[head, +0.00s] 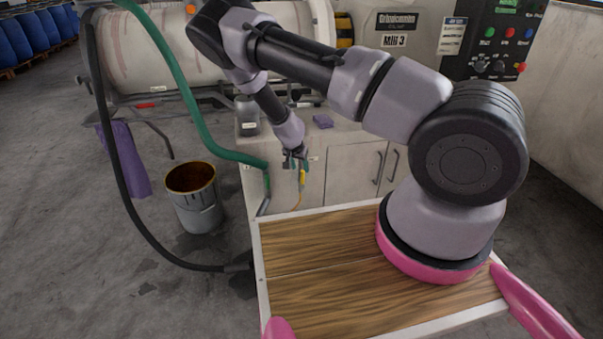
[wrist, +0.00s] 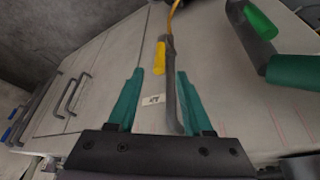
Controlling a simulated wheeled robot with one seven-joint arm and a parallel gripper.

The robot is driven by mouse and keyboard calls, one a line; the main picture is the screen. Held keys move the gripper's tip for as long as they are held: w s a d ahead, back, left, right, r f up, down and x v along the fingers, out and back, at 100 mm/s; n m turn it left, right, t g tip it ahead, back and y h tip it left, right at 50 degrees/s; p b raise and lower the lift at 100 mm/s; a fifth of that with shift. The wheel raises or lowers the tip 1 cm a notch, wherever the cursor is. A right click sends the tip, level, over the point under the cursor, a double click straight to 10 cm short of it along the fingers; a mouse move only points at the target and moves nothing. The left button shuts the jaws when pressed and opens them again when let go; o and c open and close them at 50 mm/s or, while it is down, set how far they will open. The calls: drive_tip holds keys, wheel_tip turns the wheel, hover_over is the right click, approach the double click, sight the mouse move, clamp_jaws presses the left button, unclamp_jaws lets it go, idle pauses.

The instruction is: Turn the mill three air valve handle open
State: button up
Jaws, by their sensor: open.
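The yellow valve handle (head: 303,177) is on a thin grey pipe at the front of the pale cabinet, with an orange hose (head: 296,199) below it. In the wrist view the yellow handle (wrist: 161,57) lies roughly along the grey pipe (wrist: 171,90). My gripper (head: 296,160) is at the cabinet front, just above the handle in the head view. In the wrist view its teal fingers (wrist: 159,73) are apart, with the handle and pipe appearing between and just beyond the tips. I cannot tell whether they touch. A small white tag (wrist: 152,100) is beside the pipe.
A bucket (head: 195,197) stands on the floor left. Cabinet door handles (head: 385,165) are right.

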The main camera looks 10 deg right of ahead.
drive_tip(key=v, duration=0.4)
drive_tip(key=shift+r, duration=0.1)
drive_tip(key=shift+a, duration=0.1)
drive_tip(key=s+a+r+y, duration=0.2)
drive_tip(key=r+y, duration=0.2)
drive_tip(key=r, duration=1.3)
drive_tip(key=s+a+r+y, duration=0.2)
drive_tip(key=s+r+y, duration=0.1)
drive_tip(key=r, duration=1.5)
drive_tip(key=s+d+r+n+t, duration=0.1)
drive_tip(key=s+d+r, duration=0.1)
drive_tip(key=s+r, duration=0.45)
drive_tip(key=s+d+r+n, duration=0.1)
drive_tip(key=s+d+r, duration=0.2)
drive_tip(key=s+r, duration=0.4)
drive_tip(key=s+d+r+t+h, duration=0.1)
drive_tip(key=s+d+r, duration=0.1)
drive_tip(key=s, duration=0.4)
drive_tip(key=s+d+r+t+h, duration=0.1)
drive_tip(key=s+d+r, duration=0.2)
drive_tip(key=s, duration=0.3)
drive_tip(key=shift+s+d+r+n, duration=0.2)
drive_tip(key=shift+s+d+n, duration=0.1)
drive_tip(key=shift+d, duration=0.25)
